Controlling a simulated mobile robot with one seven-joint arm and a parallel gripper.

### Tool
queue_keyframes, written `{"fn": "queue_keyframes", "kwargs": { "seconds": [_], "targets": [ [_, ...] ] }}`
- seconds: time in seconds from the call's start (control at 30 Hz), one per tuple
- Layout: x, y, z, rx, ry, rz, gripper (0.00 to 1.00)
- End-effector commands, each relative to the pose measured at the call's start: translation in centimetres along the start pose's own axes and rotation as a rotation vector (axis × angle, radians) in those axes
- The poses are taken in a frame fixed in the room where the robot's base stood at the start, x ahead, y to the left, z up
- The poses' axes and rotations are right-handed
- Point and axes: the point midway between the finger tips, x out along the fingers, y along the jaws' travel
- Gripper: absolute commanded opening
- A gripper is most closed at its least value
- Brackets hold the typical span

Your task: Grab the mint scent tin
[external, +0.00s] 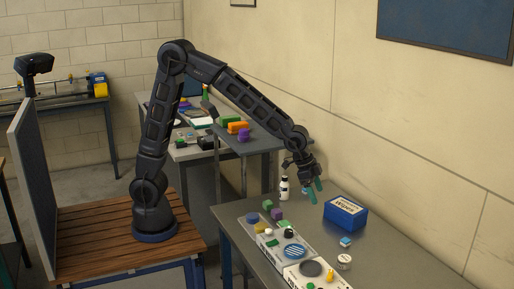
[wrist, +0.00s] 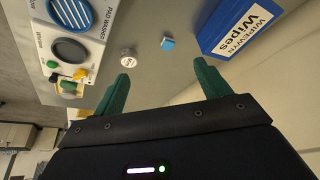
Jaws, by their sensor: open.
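A small round white tin (external: 344,261) with dark print on its lid stands on the grey table near the right; it also shows in the wrist view (wrist: 128,57), ahead of the left finger. The print is too small to read, so I cannot tell if it says mint.
A blue wipes box (external: 345,213) stands near the wall, right of my gripper. A white bottle (external: 283,189) is behind it. White panels (external: 315,272) with several small coloured pieces line the table's left side.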

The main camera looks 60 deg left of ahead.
Motion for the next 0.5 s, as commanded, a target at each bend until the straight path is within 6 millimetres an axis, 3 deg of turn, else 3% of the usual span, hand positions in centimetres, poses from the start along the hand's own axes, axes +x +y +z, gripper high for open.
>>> {"fn": "queue_keyframes", "kwargs": {
  "seconds": [0.1,0.23,0.4,0.5],
  "targets": [
    [4.0,3.2,-2.0,0.052,-0.001,0.033,0.75],
    [7.6,6.3,-3.5,0.098,0.002,0.062,0.75],
    [10.7,9.3,-4.7,0.139,0.007,0.088,0.75],
    [11.5,10.1,-5.0,0.150,0.008,0.096,0.75]
  ]
}}
